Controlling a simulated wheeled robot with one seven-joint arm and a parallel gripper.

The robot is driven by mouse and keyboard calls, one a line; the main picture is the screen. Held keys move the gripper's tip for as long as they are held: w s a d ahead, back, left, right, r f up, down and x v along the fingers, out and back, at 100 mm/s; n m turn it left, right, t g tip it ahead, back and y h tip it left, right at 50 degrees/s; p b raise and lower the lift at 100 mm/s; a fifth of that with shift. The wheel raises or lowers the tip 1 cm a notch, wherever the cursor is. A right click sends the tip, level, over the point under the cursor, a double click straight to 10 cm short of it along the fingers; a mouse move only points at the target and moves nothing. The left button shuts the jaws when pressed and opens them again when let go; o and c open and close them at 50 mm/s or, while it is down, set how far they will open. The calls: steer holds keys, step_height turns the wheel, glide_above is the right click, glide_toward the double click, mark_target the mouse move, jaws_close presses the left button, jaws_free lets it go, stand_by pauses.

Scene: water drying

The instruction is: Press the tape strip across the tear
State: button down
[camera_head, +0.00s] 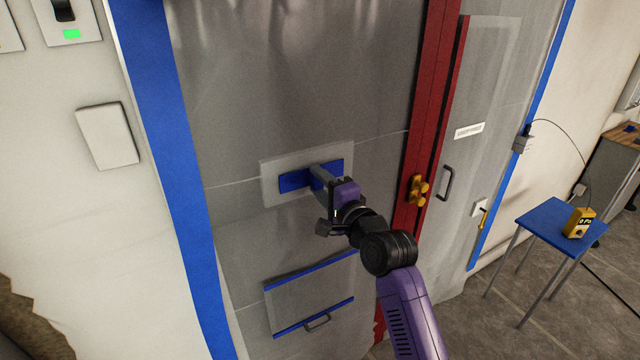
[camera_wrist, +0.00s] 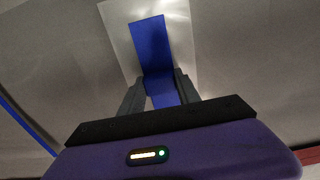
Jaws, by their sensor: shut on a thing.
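The blue tape strip (camera_head: 292,182) lies across a pale grey rectangular patch (camera_head: 270,193) on the hanging plastic sheet (camera_head: 300,90). My gripper (camera_head: 318,175) is at the strip's middle, its grey fingers pointing at the sheet. In the wrist view the blue strip (camera_wrist: 149,42) runs over the pale patch (camera_wrist: 181,35) and down between the two fingers (camera_wrist: 162,85), bending near the fingertips. My gripper is shut on the strip. I cannot make out the tear; the strip and gripper cover the patch's middle. I cannot tell how firmly the strip touches the patch.
Below is a clear flap with blue edges and a handle (camera_head: 318,321). A blue stool-like table (camera_head: 545,222) with a yellow meter (camera_head: 579,222) stands at the right.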

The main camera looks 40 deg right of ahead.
steer(key=shift+w+d, duration=0.15)
steer(key=shift+w, duration=0.2)
stand_by(0.5)
steer(key=c, duration=0.8)
jaws_free()
steer(key=b+v, duration=0.1)
steer(key=v, duration=0.6)
steer(key=shift+s+b, duration=0.35)
steer(key=shift+s, duration=0.05)
steer(key=shift+r, duration=0.1)
